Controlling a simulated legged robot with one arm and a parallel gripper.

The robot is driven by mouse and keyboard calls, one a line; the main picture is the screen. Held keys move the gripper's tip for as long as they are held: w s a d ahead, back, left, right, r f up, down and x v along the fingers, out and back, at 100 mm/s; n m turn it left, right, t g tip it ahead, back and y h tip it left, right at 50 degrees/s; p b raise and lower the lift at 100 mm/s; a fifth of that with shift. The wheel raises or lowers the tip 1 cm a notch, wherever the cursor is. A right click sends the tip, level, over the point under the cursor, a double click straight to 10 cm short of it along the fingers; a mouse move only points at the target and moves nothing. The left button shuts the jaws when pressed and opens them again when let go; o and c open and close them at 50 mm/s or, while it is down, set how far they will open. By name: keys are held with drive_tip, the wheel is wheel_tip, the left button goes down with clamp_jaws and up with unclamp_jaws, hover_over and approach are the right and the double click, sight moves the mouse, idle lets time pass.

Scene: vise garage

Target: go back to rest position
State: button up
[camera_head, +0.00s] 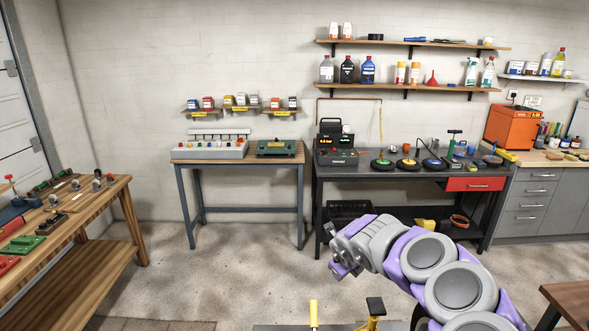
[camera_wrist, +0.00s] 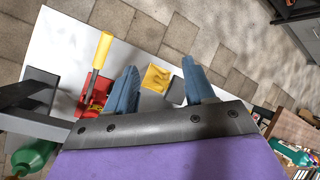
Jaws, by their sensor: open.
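My gripper (camera_head: 345,248) is at the end of my purple and grey arm, raised over open floor in the head view. In the wrist view its two blue-grey fingers (camera_wrist: 160,88) are spread apart. A yellow block-like thing (camera_wrist: 157,77) shows beyond and between them, with no visible contact. A tool with a yellow handle (camera_wrist: 102,50) and a red part (camera_wrist: 96,95) lie left of the fingers on a white surface (camera_wrist: 65,45). In the head view a yellow handle (camera_head: 313,313) and a yellow stand with a dark top (camera_head: 375,310) show at the bottom edge.
A wooden bench (camera_head: 75,235) stands at the left. A small table (camera_head: 238,158) and a dark workbench (camera_head: 400,178) with several devices stand along the back wall. A wooden table corner (camera_head: 570,298) is at the lower right. The floor (camera_head: 220,270) between them is clear.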

drive_tip(key=w+a+r+n+t+y, duration=0.1)
drive_tip(key=w+a+r+n+t, duration=0.15)
drive_tip(key=r, duration=0.75)
drive_tip(key=w+a+r+n+t+y, duration=0.15)
drive_tip(key=a+r+n+t, duration=0.25)
drive_tip(key=r, duration=0.5)
drive_tip(key=s+a+r+n+y, duration=0.7)
drive_tip(key=s+a+r+n, duration=0.3)
drive_tip(key=s+a+n, duration=0.25)
drive_tip(key=s+f+n+g+h, duration=0.1)
drive_tip(key=s+f+n+g, duration=0.4)
drive_tip(key=s, duration=0.5)
drive_tip(key=s+f+n+g, duration=0.3)
drive_tip(key=s+f, duration=0.5)
drive_tip(key=s, duration=0.2)
drive_tip(key=s+d+f+g+h, duration=0.3)
drive_tip(key=s+d+f+h, duration=0.1)
drive_tip(key=s+d, duration=0.5)
drive_tip(key=s+d+f+n+g+h, duration=0.1)
drive_tip(key=s+d+f+g+h, duration=0.2)
drive_tip(key=s+d+f, duration=0.3)
drive_tip(key=s+d, duration=0.3)
drive_tip(key=s, duration=0.2)
drive_tip(key=shift+s+d+f+h, duration=0.15)
drive_tip(key=shift+s+d+h, duration=0.05)
drive_tip(key=shift+s+h, duration=0.2)
